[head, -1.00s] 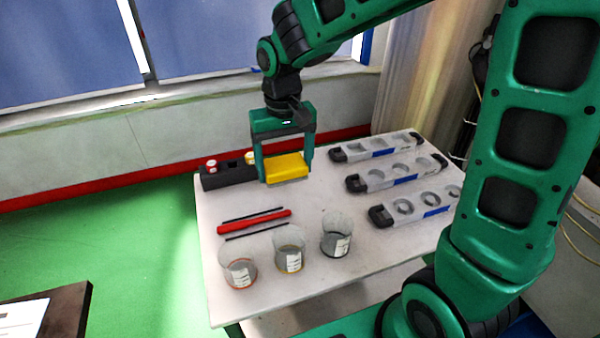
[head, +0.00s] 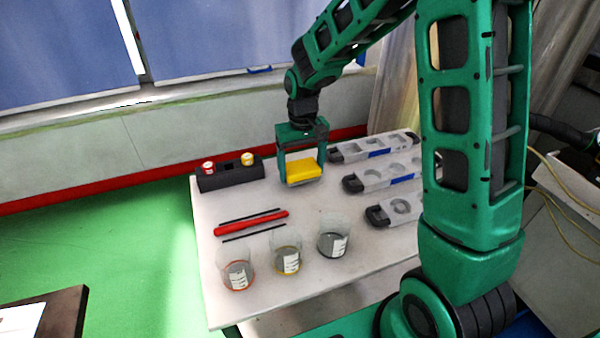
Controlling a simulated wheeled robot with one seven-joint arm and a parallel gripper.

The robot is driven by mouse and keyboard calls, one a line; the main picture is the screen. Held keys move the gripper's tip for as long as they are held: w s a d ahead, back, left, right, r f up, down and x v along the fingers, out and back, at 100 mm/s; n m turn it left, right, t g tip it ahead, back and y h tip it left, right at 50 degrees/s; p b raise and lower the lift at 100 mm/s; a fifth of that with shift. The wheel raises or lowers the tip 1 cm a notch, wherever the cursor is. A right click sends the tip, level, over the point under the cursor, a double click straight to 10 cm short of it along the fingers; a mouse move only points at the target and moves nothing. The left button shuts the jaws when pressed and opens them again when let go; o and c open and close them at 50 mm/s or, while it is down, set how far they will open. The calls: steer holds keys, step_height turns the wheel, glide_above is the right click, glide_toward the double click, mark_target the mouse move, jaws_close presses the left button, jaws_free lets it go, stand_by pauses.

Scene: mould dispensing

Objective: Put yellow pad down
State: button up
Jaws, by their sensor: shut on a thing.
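The yellow pad (head: 303,171) is a flat yellow block between the two fingers of my gripper (head: 302,172). My gripper is shut on it and points down over the far part of the white table (head: 300,210). The pad lies level, at or just above the tabletop; I cannot tell whether it touches. It is between the black rack and the grey moulds.
A black rack (head: 230,178) with red and yellow capped bottles stands left of the pad. Several grey moulds (head: 375,147) lie to the right.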

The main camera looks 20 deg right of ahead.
mark_target(302, 167)
steer(key=shift+f, duration=0.8)
steer(key=o, duration=1.2)
step_height(302, 167, up, 12)
steer(key=shift+r, duration=0.1)
steer(key=s+d+r+m, duration=0.2)
steer(key=s+d+r, duration=0.1)
steer(key=s+d, duration=0.55)
steer(key=s+d+m, duration=0.1)
steer(key=s+d, duration=0.2)
steer(key=s, duration=0.4)
steer(key=s+d+f+m, duration=0.1)
steer(key=s+d+m, duration=0.1)
steer(key=s, duration=0.6)
steer(key=s+d+m, duration=0.1)
steer(key=s+d, duration=0.2)
steer(key=s, duration=0.4)
steer(key=shift+s+d+f, duration=0.3)
steer(key=shift+s, duration=0.05)
